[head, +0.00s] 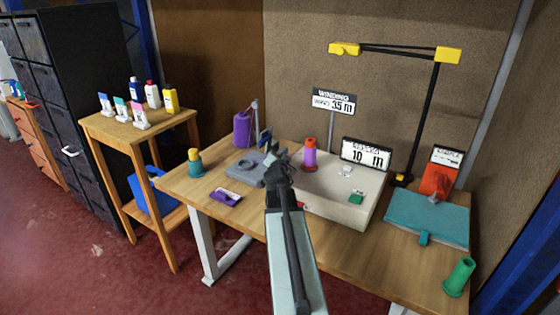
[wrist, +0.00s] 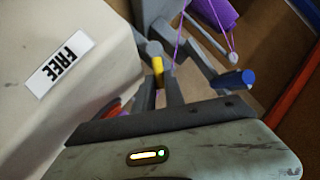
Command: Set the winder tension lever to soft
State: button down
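The winder shows in the head view as a grey unit (head: 250,168) on the bench, beside a large beige box. In the wrist view, a grey lever-like part with a round end and a yellow section (wrist: 158,70) lies at my fingertips. A second grey arm with a blue tip (wrist: 248,77) is to its right. I cannot tell which is the tension lever, and I see no "soft" mark. My gripper (wrist: 160,84) has its fingers close around or beside the yellow section; contact is unclear. In the head view my arm partly hides the winder.
The beige box (head: 370,205) stands close on the right, and its "FREE" label (wrist: 66,64) shows in the wrist view. A purple spool (head: 242,130) stands behind the winder. A purple tray (head: 226,196) lies in front. A teal case (head: 428,215) is at the bench's right.

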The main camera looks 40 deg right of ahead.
jog(key=shift+a+r, duration=0.1)
jog(key=w+n+g+p, duration=0.2)
jog(key=w+a+n+g+p, duration=0.1)
jog(key=n+g, duration=0.1)
jog(key=g, duration=0.1)
jog(key=w+n+g+p, duration=0.2)
jog(key=n, duration=0.1)
jog(key=shift+w+a+r+g+p, duration=0.15)
jog(key=shift+w+r+g+p, duration=0.1)
jog(key=shift+w+g+p, duration=0.1)
dwell(0.7)
jog(key=shift+s+h, duration=0.1)
jog(key=shift+h, duration=0.2)
jog(key=c, duration=1.4)
grip_release()
jog(key=shift+a+r, duration=0.1)
